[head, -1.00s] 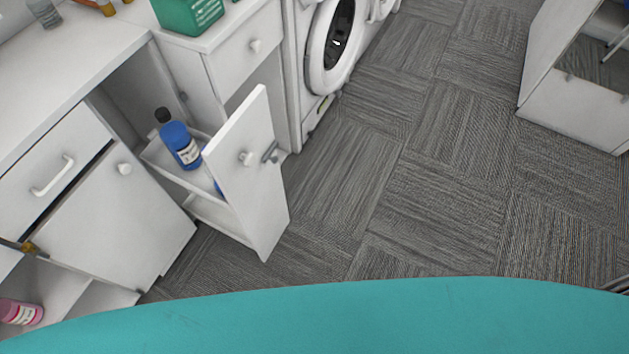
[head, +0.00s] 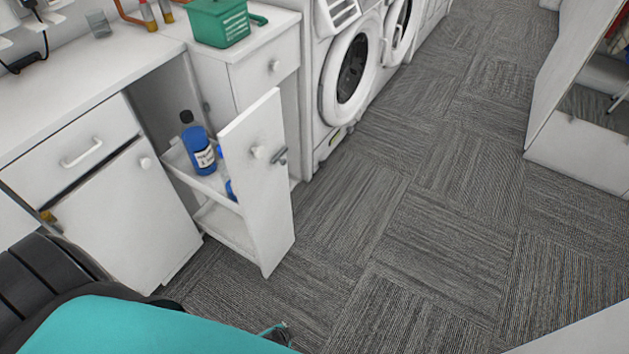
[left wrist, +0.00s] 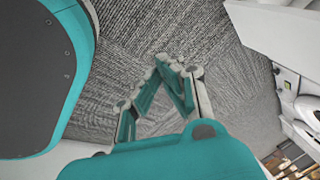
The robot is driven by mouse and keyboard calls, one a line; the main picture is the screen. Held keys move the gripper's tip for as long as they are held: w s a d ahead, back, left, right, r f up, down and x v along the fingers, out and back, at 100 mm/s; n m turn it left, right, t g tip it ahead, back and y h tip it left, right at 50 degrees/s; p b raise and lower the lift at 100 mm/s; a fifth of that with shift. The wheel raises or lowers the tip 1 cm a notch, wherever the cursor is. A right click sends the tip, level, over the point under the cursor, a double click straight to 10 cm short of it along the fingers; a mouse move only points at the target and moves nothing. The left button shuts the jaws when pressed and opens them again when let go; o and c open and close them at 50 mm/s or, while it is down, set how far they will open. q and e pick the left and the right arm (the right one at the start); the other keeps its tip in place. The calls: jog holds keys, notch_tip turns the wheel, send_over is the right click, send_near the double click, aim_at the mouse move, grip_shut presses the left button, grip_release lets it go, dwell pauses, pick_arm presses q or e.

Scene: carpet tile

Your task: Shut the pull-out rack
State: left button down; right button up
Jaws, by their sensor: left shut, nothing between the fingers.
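The pull-out rack (head: 258,185) stands out from the white counter in the head view. Its tall white front panel has a round knob and a small grey handle. Blue bottles (head: 199,148) stand on its shelves, partly hidden behind the panel. My left gripper (left wrist: 166,66) is shut and empty in the left wrist view, above the carpet. A small teal tip of it seems to show at the bottom of the head view (head: 274,331), low in front of the rack and apart from it. My right gripper is not in view.
A white cupboard door (head: 115,215) and drawer (head: 75,150) are left of the rack. A washing machine (head: 350,70) stands beyond it. A green basket (head: 219,22) sits on the counter. The carpet (head: 420,210) right of the rack is clear. A white cabinet (head: 575,160) stands far right.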

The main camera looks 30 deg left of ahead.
pick_arm(q)
jog(key=w+r+m+t+y+b, duration=0.25)
jog(key=w+r, duration=0.25)
jog(key=w, duration=0.5)
jog(key=w+r+m+t+y+b, duration=0.1)
jog(key=w+r+t+b, duration=0.3)
jog(key=w, duration=0.6)
jog(key=w+a+r+n+t+y+b, duration=0.1)
jog(key=w+r+t+y+b, duration=0.2)
jog(key=r, duration=0.9)
jog(key=w+a+r+y+b, duration=0.2)
jog(key=w+r+y+b, duration=0.15)
jog(key=r, duration=0.75)
jog(key=s+a+r+p+x, duration=0.1)
jog(key=x, duration=1.2)
jog(key=shift+a, duration=0.4)
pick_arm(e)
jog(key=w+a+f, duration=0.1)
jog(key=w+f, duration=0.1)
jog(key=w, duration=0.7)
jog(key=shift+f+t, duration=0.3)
pick_arm(q)
jog(key=shift+s+a+n, duration=0.1)
jog(key=shift+n, duration=0.15)
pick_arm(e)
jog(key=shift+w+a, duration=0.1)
